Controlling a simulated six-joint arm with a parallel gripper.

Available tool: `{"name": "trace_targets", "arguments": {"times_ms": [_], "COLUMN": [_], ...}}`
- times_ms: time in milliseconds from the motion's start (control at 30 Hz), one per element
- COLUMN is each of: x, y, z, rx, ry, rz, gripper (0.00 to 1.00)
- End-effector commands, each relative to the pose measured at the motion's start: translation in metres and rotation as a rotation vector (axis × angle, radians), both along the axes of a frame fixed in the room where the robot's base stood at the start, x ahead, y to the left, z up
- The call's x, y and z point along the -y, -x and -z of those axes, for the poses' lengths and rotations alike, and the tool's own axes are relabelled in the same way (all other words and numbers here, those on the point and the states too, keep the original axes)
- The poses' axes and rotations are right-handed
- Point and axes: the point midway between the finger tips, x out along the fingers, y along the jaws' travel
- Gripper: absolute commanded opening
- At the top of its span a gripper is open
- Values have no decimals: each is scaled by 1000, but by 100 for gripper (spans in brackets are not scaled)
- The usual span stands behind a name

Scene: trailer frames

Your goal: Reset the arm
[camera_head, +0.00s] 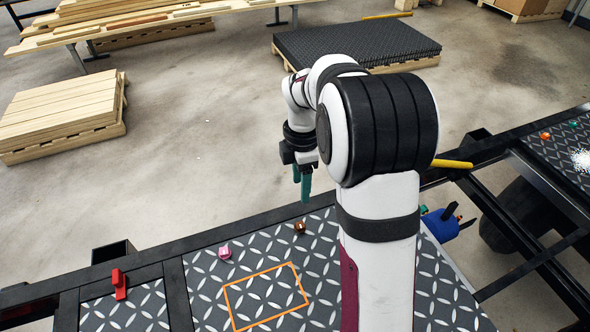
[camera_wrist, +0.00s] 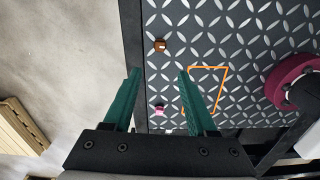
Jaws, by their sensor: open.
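My gripper (camera_head: 302,183) hangs from the bent arm above the outer edge of the trailer bed, with its green fingers pointing down. In the wrist view my gripper (camera_wrist: 157,90) shows both green fingers spread apart with nothing between them. My white and black arm rises from the trailer bed and hides part of it. The diamond-plate bed (camera_head: 205,290) lies below and in front of the gripper.
A brown object (camera_head: 300,228) and a pink object (camera_head: 225,252) lie on the bed near an orange outlined rectangle (camera_head: 231,304). A red object (camera_head: 119,284) is on the left frame. Lumber stacks (camera_head: 62,118) and a black-topped pallet (camera_head: 357,42) stand on the floor.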

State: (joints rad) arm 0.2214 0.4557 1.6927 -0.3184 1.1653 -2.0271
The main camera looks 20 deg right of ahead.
Motion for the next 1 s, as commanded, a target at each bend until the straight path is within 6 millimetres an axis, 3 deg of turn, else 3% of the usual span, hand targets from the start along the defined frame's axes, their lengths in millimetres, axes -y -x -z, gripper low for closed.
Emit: {"name": "trace_targets", "arguments": {"times_ms": [167, 233, 267, 400, 500, 633, 767, 1000], "x": [-4, -19, -29, -79, -103, -120, -125, -125], "y": [5, 25, 40, 135, 199, 253, 272, 272], "z": [-5, -22, -32, -67, -70, -61, -55, -55], "rx": [1, 3, 3, -36, -86, -145, -170, -170], "ry": [-3, -15, -24, -73, -90, -90, -83, -83], "rz": [42, 204, 317, 989, 1431, 1815, 1959, 1959], "gripper": [57, 57, 57, 57, 57, 57, 57, 57]}}
